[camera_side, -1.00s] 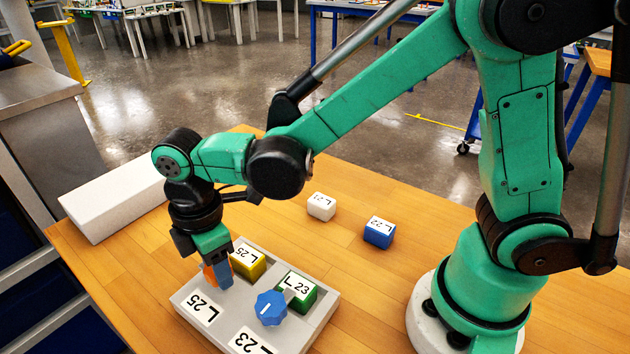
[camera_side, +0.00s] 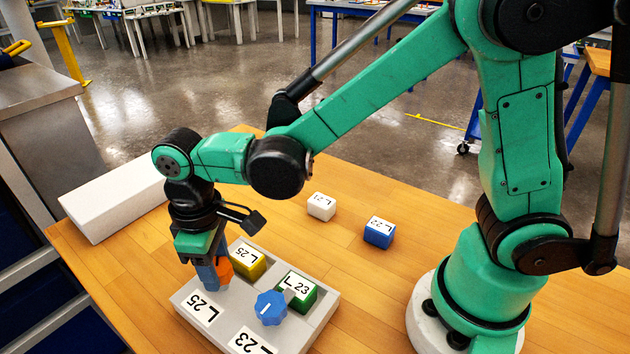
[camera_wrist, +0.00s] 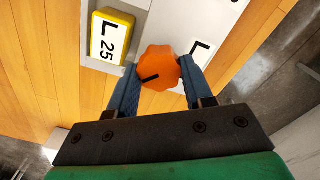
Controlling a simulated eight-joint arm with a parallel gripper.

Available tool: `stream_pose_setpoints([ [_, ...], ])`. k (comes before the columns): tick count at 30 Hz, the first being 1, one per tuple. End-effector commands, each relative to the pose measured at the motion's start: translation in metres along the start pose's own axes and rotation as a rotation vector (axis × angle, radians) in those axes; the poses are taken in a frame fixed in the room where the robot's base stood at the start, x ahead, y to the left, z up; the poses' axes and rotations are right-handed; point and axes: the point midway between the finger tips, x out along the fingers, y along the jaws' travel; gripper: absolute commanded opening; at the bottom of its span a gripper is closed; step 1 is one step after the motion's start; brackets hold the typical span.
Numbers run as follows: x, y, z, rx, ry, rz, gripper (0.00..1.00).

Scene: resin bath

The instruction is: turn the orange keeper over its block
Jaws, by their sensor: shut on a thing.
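The orange keeper (camera_wrist: 159,68) is a lobed knob with a black mark line. In the wrist view it sits between the blue fingers of my gripper (camera_wrist: 160,86), which is shut on it. In the side view the keeper (camera_side: 225,270) shows partly behind my gripper (camera_side: 213,275). The yellow block (camera_side: 248,262), labelled L 25, sits in the grey fixture (camera_side: 236,312) beside the keeper. The mark line points toward lower left there.
A blue knob (camera_side: 270,307) and a green L 23 block (camera_side: 298,290) are on the same fixture. A white block (camera_side: 321,207) and a blue L 22 block (camera_side: 379,232) stand on the wooden table behind. A long white box (camera_side: 115,197) lies at the left.

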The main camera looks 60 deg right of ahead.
Motion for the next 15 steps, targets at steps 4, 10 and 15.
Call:
stream_pose_setpoints([
  [4,0.0001,0.0002,0.0,0.139,0.0,0.0,0.0],
  [10,0.0002,0.0004,0.0001,0.329,0.0,0.0,0.0],
  [15,0.0002,0.0005,0.0001,0.482,0.0,0.0,0.0],
])
